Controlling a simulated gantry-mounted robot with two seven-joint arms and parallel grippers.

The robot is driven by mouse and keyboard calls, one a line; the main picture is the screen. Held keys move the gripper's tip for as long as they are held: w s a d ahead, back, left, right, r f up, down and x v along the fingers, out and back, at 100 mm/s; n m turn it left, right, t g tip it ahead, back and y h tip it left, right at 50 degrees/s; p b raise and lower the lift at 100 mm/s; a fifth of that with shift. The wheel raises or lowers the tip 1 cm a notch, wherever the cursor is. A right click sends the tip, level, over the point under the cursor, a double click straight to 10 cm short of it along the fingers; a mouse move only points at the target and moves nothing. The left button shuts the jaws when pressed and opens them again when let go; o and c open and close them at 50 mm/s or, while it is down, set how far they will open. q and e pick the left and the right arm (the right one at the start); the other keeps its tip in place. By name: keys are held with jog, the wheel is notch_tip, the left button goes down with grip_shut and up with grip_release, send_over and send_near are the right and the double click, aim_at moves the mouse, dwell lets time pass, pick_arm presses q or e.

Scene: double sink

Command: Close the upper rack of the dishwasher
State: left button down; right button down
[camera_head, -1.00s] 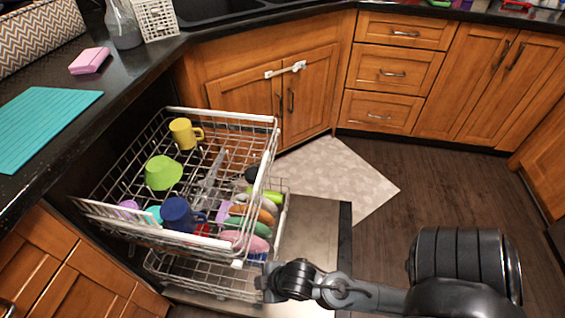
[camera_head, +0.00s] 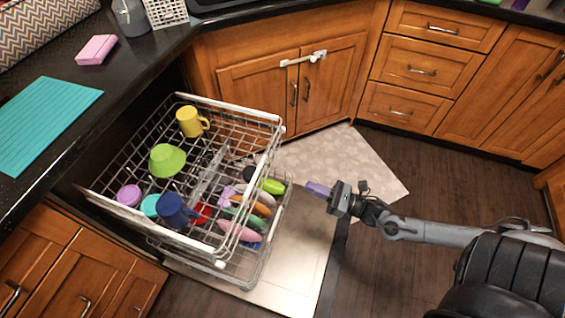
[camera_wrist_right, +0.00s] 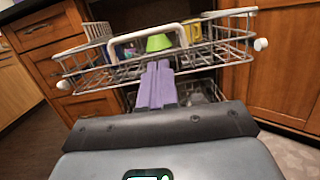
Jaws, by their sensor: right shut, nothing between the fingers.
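The upper rack (camera_head: 257,114) of the dishwasher is pulled out from under the counter. It holds a yellow mug (camera_head: 190,121), a green bowl (camera_head: 167,159), a blue mug (camera_head: 173,208) and other small dishes. My right gripper (camera_head: 308,187) is shut and empty, with purple fingertips. It is to the right of the rack, apart from it, above the open door (camera_head: 305,262). In the right wrist view the shut purple fingers (camera_wrist_right: 157,75) point at the rack's front, where a white handle (camera_wrist_right: 150,45) shows. My left gripper is not in view.
The lower rack (camera_head: 270,240) is also out, with several coloured plates. A black counter (camera_head: 90,85) with a teal mat (camera_head: 45,122) is at the left. Wooden cabinets (camera_head: 290,80) stand behind. A light rug (camera_head: 350,165) lies on the floor, which is otherwise clear at right.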

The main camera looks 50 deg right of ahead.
jog(key=b+x, duration=0.6)
jog(key=x, duration=0.7)
jog(key=shift+w+a+r+n, duration=0.2)
jog(key=shift+a+r+n, duration=0.1)
jog(key=shift+a+r, duration=0.1)
